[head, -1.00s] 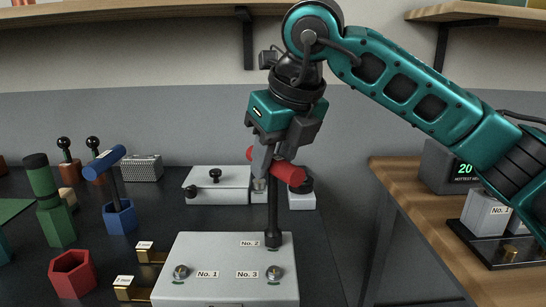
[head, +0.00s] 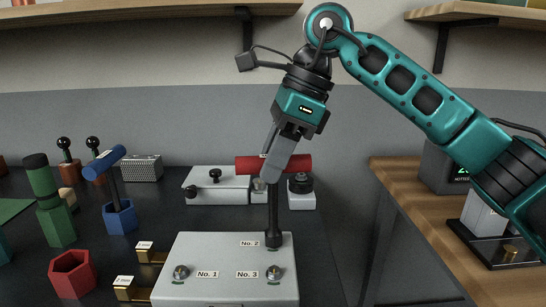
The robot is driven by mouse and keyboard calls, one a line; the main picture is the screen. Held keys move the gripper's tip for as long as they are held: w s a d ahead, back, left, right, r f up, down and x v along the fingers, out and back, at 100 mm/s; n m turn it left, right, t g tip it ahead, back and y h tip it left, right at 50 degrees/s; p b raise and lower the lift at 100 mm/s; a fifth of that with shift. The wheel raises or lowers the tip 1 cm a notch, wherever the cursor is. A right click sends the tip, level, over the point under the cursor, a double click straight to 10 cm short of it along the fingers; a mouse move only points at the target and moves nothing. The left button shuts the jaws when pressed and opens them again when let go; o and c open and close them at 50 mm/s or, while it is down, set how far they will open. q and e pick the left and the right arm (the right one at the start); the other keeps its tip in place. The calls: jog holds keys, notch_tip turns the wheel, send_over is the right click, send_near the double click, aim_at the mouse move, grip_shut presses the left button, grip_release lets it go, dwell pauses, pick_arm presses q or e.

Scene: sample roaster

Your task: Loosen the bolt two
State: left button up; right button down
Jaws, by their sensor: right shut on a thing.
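A grey metal block (head: 222,289) stands at the front of the dark table with bolts labelled No. 1, No. 2 and No. 3. A T-handled key with a red bar (head: 298,163) and a black shaft (head: 273,212) stands upright on the No. 2 bolt position at the block's back right. The bolt head there is hidden by the key's socket. My right gripper (head: 273,168) is shut on the red bar near its middle, tilted from upper right. Bolt one (head: 181,272) and bolt three (head: 274,272) show bare heads. My left gripper is out of view.
A blue T-handled key (head: 104,163) stands in a blue holder (head: 120,217). A green handle (head: 42,180) and an empty red hexagonal holder (head: 73,274) are at left. Brass gauges (head: 134,290) lie beside the block. A grey lidded box (head: 217,184) stands behind.

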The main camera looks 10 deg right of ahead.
jog(key=n+g, duration=0.1)
jog(key=n, duration=0.3)
jog(key=shift+g, duration=0.3)
jog(key=n, duration=0.2)
jog(key=n+g, duration=0.1)
jog(key=n, duration=0.1)
jog(key=shift+g+h, duration=0.3)
jog(key=shift+h, duration=0.1)
jog(key=n+g+h, duration=0.1)
jog(key=n, duration=0.3)
jog(key=shift+r, duration=0.1)
jog(key=n, duration=0.2)
jog(key=n+h, duration=0.1)
jog(key=n, duration=0.1)
jog(key=shift+g+h, duration=0.3)
jog(key=shift+m, duration=0.7)
notch_tip(320, 180, up, 3)
jog(key=p, duration=0.4)
jog(key=shift+r+p, duration=0.15)
jog(key=shift+p, duration=0.15)
